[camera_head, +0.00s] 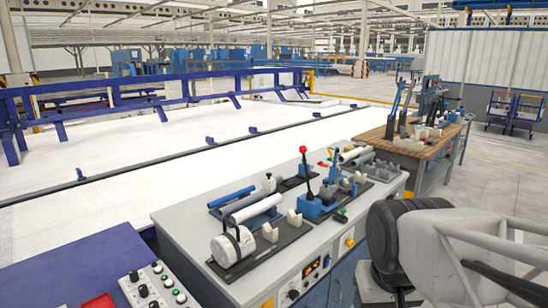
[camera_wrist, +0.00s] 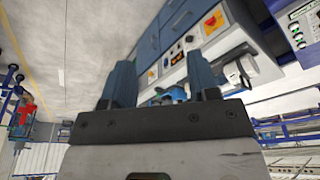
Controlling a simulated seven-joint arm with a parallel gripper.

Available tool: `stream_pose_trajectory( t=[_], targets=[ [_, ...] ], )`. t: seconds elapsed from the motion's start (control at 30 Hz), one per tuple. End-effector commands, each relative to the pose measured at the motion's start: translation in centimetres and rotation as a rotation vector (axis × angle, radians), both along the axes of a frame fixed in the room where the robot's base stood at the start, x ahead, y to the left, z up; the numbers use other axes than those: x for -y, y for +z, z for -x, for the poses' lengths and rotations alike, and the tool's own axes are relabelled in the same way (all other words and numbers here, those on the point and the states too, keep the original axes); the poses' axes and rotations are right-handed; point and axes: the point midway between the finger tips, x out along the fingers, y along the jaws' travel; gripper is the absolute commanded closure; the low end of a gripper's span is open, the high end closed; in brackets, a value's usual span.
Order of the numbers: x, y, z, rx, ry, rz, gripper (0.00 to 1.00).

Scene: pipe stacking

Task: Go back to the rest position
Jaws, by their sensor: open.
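My gripper (camera_wrist: 160,78) shows in the wrist view with its two blue-grey fingers apart and nothing between them. The wrist picture is turned, and the bench front with its control panel (camera_wrist: 187,42) lies beyond the fingers. In the head view the grey workbench (camera_head: 180,222) carries a blue pipe (camera_head: 232,196) and a pale pipe (camera_head: 256,207) lying side by side on a blue holder. My arm fills the lower right of the head view, clear of the bench top. The fingertips cannot be made out there.
A red-knobbed lever (camera_head: 303,150) rises from a blue fixture. A wooden bench (camera_head: 400,150) with more tools stands behind. The floor at the right (camera_head: 505,165) is mostly free.

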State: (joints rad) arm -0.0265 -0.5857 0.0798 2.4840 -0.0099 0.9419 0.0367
Motion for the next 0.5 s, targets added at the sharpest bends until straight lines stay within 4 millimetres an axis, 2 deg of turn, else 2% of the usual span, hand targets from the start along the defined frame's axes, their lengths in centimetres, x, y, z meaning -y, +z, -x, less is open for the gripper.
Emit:
stream_pose_trajectory(
  t=[0.1,0.2,0.5],
  targets=[
    [0.7,-0.5,1.7,0.008,-0.01,0.003,0.45],
    [1.0,-0.9,2.4,0.01,-0.014,0.004,0.45],
    [1.1,-1.0,2.8,0.01,-0.015,0.005,0.45]
  ],
)
